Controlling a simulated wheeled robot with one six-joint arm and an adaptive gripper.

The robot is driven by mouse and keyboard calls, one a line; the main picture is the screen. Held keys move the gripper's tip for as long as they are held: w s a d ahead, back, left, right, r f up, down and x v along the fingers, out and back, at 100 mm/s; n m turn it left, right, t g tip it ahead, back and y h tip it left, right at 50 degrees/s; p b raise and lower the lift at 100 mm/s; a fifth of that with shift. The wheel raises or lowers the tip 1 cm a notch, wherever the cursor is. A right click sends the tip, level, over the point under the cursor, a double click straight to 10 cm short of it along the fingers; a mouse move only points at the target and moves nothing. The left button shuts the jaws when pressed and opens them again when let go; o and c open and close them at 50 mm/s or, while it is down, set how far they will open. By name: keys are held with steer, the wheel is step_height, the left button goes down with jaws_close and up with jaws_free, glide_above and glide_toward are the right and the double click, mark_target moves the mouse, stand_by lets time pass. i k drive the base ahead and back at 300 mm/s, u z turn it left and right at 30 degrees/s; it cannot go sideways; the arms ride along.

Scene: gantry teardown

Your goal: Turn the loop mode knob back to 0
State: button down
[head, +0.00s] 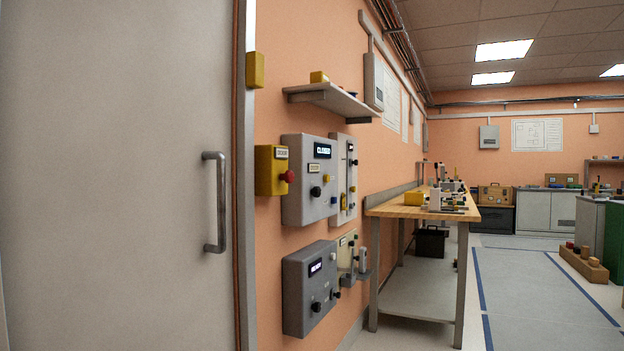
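My gripper is not in view. Several wall control boxes hang right of the door, and I cannot read which one carries the loop mode knob. The upper grey box (296,205) has a lit display that seems to read "CLOSED" and a black knob (315,191). The lower grey box (297,270) has a lit display too small to read and a black knob (316,307). Narrower panels sit just behind them, a grey one (338,155) above and a beige one (342,250) below, with small controls. No knob's setting is legible from here.
A grey door (120,120) with a bar handle (222,202) fills the left. A yellow box (265,170) with a red button juts from the wall. A shelf (330,97) overhangs the boxes. A cluttered workbench (386,208) stands beyond.

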mark_target(316, 191)
steer(key=z, duration=0.4)
steer(key=i, duration=0.45)
steer(key=z, duration=0.65)
steer(key=i, duration=1.45)
steer(key=u, duration=0.75)
